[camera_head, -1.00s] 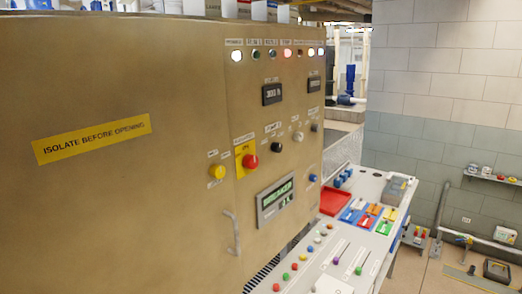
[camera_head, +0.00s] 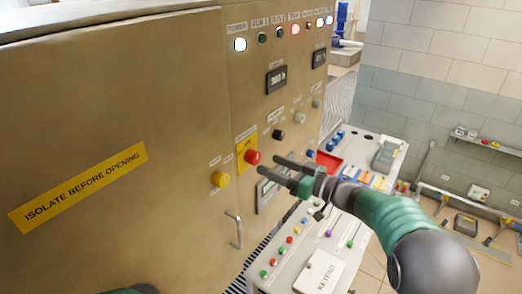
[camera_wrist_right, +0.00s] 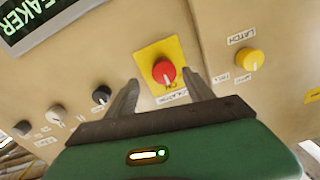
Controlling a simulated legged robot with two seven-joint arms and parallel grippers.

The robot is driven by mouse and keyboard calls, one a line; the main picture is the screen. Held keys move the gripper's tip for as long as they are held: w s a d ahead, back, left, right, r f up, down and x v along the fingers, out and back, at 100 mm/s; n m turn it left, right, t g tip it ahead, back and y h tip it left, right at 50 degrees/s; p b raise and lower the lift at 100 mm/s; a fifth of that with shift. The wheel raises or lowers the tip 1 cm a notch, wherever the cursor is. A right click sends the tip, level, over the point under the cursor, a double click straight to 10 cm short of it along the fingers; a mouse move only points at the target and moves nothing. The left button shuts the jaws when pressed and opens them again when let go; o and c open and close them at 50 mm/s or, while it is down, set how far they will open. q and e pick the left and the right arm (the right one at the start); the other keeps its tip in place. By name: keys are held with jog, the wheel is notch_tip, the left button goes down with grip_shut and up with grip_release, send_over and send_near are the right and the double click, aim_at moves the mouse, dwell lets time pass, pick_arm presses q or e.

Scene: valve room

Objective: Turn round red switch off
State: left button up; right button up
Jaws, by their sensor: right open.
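The round red switch (camera_head: 253,157) sits on a yellow plate on the tan cabinet front. In the right wrist view the red switch (camera_wrist_right: 164,72) shows with a pale pointer mark toward the "ON" lettering on its plate. My right gripper (camera_head: 277,167) is open and empty, just right of the switch in the head view. In the right wrist view its two fingers (camera_wrist_right: 162,86) point at the panel, one on each side of the yellow plate, with the switch between them in the picture. I cannot tell the exact gap to the knob. My left gripper does not show.
A yellow knob (camera_head: 220,179) is left of the switch, and a black knob (camera_head: 278,134) is right of it. A cabinet handle (camera_head: 235,230) sticks out below. A sloped console (camera_head: 300,258) with buttons stands under my right arm.

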aim_at(257, 159)
jog(key=x, duration=0.2)
jog(key=p+x, duration=0.1)
jog(key=x, duration=0.2)
jog(key=shift+s+a+r, duration=0.15)
jog(key=shift+s, duration=0.1)
jog(key=shift+w+a+p, duration=0.1)
jog(key=shift+a+p, duration=0.2)
jog(key=shift+d+r, duration=0.1)
jog(key=shift+r, duration=0.05)
jog(key=shift+s+d, duration=0.25)
jog(key=shift+d, duration=0.4)
jog(key=shift+w, duration=0.2)
jog(key=shift+c, duration=1.1)
jog(key=shift+w+a+f, duration=0.1)
jog(key=shift+f, duration=0.1)
jog(key=shift+c, duration=1.3)
jog(key=shift+s+a+r, duration=0.15)
jog(key=shift+s+a, duration=0.1)
jog(key=shift+a, duration=0.1)
jog(key=c, duration=0.5)
grip_shut()
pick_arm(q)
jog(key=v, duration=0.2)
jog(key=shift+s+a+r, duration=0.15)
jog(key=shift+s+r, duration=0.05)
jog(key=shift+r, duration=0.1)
pick_arm(e)
jog(key=shift+d, duration=0.1)
